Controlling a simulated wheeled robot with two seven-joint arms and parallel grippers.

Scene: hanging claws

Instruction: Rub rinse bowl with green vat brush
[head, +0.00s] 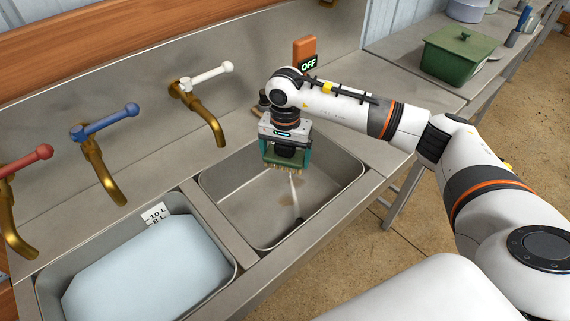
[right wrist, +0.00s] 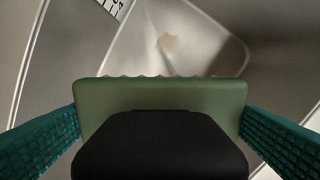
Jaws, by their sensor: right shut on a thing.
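The rinse bowl (head: 338,193) is the empty-looking right-hand metal basin of the sink in the head view, with brownish smudges on its floor. Its wall and a brown smudge (right wrist: 170,42) also show in the right wrist view. My right gripper (head: 286,155) points down over the far part of this bowl. It is shut on the green vat brush (right wrist: 160,93), whose green block and black grip lie between the teal fingers. The pale bristles (head: 284,170) face down; I cannot tell whether they touch the bowl. My left gripper is not in view.
The left basin (head: 238,268) holds pale water beside a 10 L label (head: 157,213). Brass taps with red (head: 28,161), blue (head: 105,122) and white (head: 208,76) handles line the back. An OFF sign (head: 309,64) and a green lidded pot (head: 459,55) stand farther right.

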